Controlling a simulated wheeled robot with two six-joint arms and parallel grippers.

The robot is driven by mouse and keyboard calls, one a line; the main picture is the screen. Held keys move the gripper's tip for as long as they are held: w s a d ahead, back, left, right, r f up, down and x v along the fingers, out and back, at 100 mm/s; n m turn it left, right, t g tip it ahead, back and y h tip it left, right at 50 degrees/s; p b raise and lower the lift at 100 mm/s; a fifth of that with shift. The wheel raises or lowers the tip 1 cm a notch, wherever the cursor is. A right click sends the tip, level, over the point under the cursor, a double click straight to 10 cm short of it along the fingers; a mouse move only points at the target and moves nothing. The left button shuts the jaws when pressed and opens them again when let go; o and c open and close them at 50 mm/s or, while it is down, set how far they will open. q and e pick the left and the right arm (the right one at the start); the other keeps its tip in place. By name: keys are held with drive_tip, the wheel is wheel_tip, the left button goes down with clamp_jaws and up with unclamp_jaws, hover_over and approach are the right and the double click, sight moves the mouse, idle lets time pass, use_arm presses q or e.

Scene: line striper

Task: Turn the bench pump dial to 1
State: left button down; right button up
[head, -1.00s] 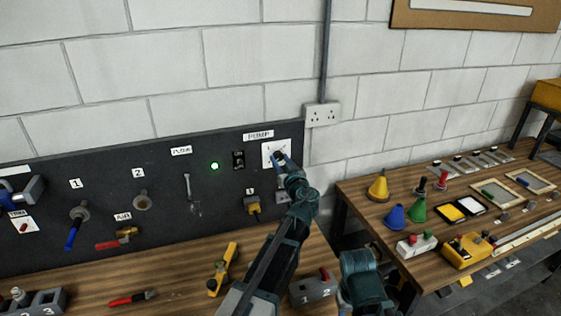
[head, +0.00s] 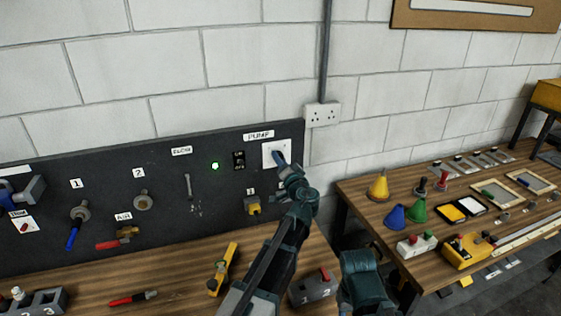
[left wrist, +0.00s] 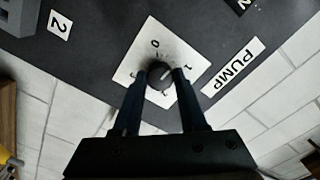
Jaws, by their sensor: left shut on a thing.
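The pump dial (left wrist: 158,76) is a round black knob on a white square plate (left wrist: 129,70) marked with numbers, under the PUMP label (left wrist: 232,67). In the left wrist view its white pointer line slants up and right, seemingly between the 0 and the 1. My left gripper (left wrist: 161,74) is shut on the dial, one finger on each side. In the head view the plate (head: 269,151) is at the right end of the dark panel, and my left gripper (head: 281,158) hides the dial.
The dark panel (head: 100,180) also carries a green lamp (head: 215,166), a black switch (head: 239,160), a yellow plug (head: 253,206) and valve handles. A grey block with a red lever (head: 313,288) stands on the bench below. A second table with funnels (head: 378,187) is at the right.

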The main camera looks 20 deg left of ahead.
use_arm(q)
drive_tip(key=shift+m, duration=4.1)
drive_tip(key=shift+c, duration=2.2)
unclamp_jaws()
drive_tip(key=v, duration=1.3)
drive_tip(key=shift+s+d, duration=0.25)
drive_tip(key=shift+s, duration=0.1)
